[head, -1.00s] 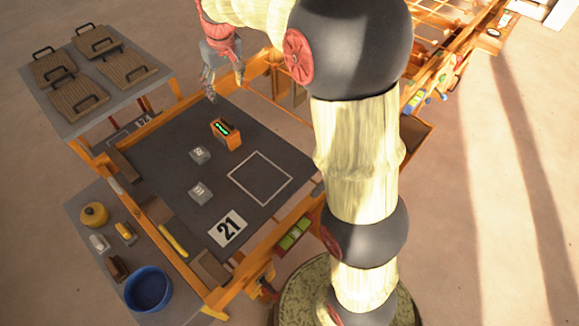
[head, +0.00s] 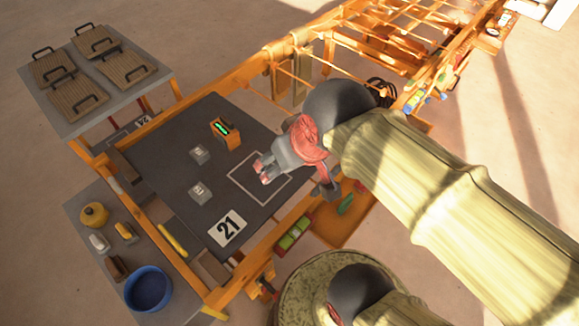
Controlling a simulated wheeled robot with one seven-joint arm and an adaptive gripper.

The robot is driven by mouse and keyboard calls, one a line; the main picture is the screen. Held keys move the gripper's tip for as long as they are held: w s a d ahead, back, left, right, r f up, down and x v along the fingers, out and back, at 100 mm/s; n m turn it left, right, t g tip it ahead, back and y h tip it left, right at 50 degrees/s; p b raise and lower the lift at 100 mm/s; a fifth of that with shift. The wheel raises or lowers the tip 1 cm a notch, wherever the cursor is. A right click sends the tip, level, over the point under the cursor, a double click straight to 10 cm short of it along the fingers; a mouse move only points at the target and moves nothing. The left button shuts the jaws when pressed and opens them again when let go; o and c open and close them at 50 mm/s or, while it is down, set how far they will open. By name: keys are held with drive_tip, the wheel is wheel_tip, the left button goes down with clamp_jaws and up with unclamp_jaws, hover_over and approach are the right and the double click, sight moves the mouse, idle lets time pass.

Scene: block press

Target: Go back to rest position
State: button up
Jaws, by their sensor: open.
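My gripper (head: 262,172) shows in the head view above the dark table top (head: 165,180), over the white square outline (head: 236,190) on its right side. Its fingers are apart and nothing is between them. My arm runs from the gripper to the lower right of the picture. Two small grey blocks, one farther back (head: 199,154) and one nearer (head: 200,193), sit on the table top to the left of my gripper. My gripper is apart from all of these.
A side table (head: 100,75) with several handled wooden boards is at the upper left. A grey shelf (head: 85,240) with a blue bowl (head: 148,288) and a yellow pot (head: 95,215) is at the lower left. An orange frame (head: 255,250) borders the table top.

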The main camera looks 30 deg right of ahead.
drive_tip(key=shift+s+f, duration=0.45)
drive_tip(key=shift+s, duration=0.4)
